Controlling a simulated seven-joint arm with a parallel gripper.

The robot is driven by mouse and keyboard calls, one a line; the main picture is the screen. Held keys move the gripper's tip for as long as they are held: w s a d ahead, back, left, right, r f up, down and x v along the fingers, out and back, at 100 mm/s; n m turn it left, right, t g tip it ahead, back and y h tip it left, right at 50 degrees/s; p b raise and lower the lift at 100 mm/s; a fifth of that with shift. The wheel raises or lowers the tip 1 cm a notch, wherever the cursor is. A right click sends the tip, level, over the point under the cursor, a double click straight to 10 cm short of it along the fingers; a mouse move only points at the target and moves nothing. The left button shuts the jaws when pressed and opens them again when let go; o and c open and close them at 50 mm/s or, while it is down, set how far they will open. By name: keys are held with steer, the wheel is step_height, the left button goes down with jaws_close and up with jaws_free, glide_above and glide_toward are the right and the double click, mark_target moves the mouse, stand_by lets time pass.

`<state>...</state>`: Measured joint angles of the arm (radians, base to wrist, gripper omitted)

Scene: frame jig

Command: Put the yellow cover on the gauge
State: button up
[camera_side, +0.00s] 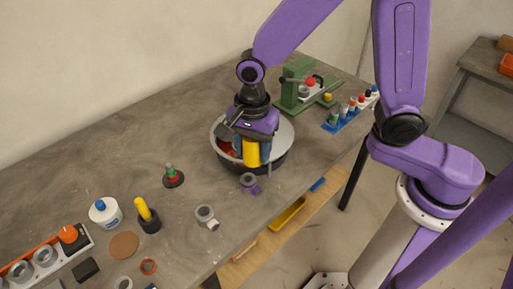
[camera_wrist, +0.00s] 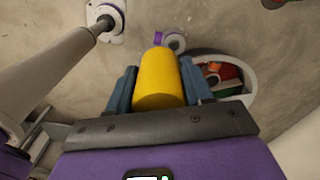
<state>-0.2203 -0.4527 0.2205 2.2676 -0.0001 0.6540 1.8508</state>
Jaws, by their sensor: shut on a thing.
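My gripper (camera_side: 250,146) is shut on a yellow cylinder, the yellow cover (camera_side: 251,153), above the round dark bowl in the side view. In the wrist view the cover (camera_wrist: 160,82) sits between the two blue-grey fingers of my gripper (camera_wrist: 160,90). I cannot tell for sure which thing is the gauge. A small post with a green top and red band on a dark round base (camera_side: 171,175) stands on the table left of the bowl, apart from my gripper.
The bowl (camera_side: 284,141) has a pale rim and holds red and other parts. Purple-and-grey (camera_side: 249,184) and grey (camera_side: 206,217) fittings stand in front. A green fixture (camera_side: 290,94) stands behind. The back-left table is clear.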

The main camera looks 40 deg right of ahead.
steer(key=w+a, duration=0.7)
steer(key=w, duration=0.3)
glide_toward(168, 164)
steer(key=shift+s, duration=0.1)
steer(key=shift+f, duration=2.5)
steer(key=shift+f, duration=0.35)
steer(key=shift+f, duration=2.6)
steer(key=shift+f, duration=0.55)
